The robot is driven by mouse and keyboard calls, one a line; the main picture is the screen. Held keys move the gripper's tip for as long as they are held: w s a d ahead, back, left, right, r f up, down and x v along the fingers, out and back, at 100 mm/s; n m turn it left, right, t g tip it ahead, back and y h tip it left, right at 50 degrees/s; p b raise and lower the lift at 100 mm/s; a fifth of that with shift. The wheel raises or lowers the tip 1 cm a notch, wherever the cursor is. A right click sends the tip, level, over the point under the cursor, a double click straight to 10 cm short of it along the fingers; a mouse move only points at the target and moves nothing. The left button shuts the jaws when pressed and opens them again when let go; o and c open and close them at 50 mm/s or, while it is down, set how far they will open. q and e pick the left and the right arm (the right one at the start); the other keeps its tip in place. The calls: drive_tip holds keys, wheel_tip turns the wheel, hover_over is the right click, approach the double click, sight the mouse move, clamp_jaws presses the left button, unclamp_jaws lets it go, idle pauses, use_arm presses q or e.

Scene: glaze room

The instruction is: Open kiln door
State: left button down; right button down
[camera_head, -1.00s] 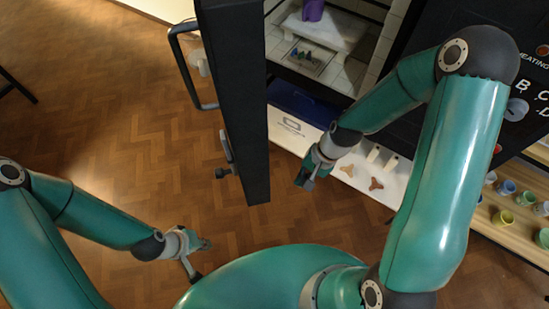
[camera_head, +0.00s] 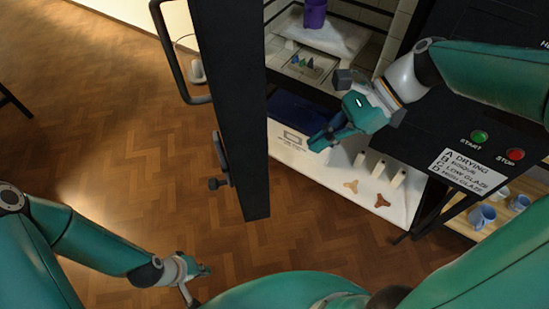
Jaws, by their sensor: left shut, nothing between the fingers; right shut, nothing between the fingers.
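The kiln door (camera_head: 232,110) is a tall dark slab. It stands swung wide open, seen nearly edge-on, with its bar handle (camera_head: 168,55) on the left side and a latch (camera_head: 218,182) lower down. The kiln chamber (camera_head: 385,40) behind it is exposed, with pale brick walls. My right gripper (camera_head: 322,140) is shut and empty, on the chamber side of the door, in front of the kiln opening and apart from the door. My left gripper (camera_head: 206,270) is shut and empty, low at the left over the floor, away from the door.
In the chamber are a purple vessel (camera_head: 315,14) and small coloured cones (camera_head: 302,62). A control panel (camera_head: 470,165) and blue cups (camera_head: 482,216) are at the right.

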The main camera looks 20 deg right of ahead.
drive_tip(key=a+f, duration=0.3)
drive_tip(key=a, duration=0.4)
drive_tip(key=shift+w+a+f, duration=0.25)
drive_tip(key=shift+w+f, duration=0.1)
drive_tip(key=shift+w, duration=0.05)
